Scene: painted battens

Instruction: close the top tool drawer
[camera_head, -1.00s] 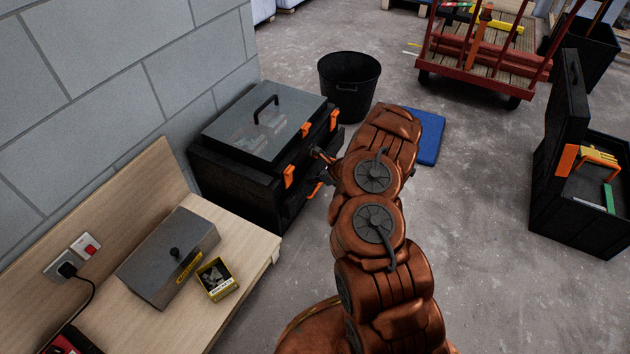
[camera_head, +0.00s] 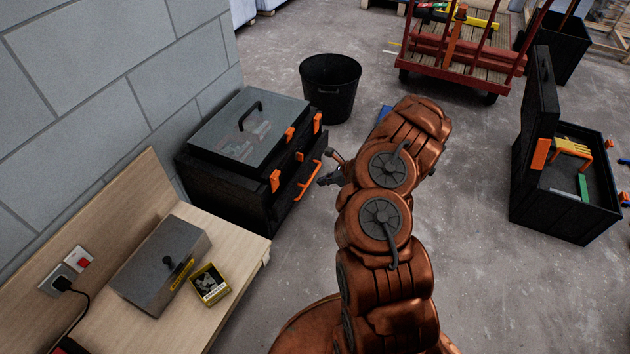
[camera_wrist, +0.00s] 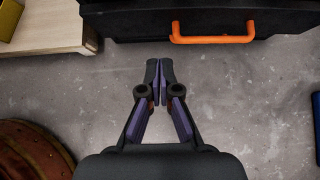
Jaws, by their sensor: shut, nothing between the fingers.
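The tool chest (camera_head: 225,180) is a black box with a grey see-through lid and orange latches, standing against the block wall. Its drawer front (camera_head: 293,185) carries an orange bar handle (camera_head: 309,182) and looks flush or nearly flush with the chest; I cannot tell whether a small gap is left. In the wrist view the orange handle (camera_wrist: 212,39) crosses the black front at the top. My gripper (camera_head: 324,180) is just right of the handle, apart from it. In the wrist view my gripper (camera_wrist: 159,65) is shut and empty, its fingertips over bare floor.
A wooden bench (camera_head: 225,290) with a grey metal box (camera_head: 160,265) and a small yellow box (camera_head: 210,284) stands at lower left. A black bucket (camera_head: 331,85) is behind the chest. An open black toolbox (camera_head: 565,210) and a red cart (camera_head: 462,70) stand right.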

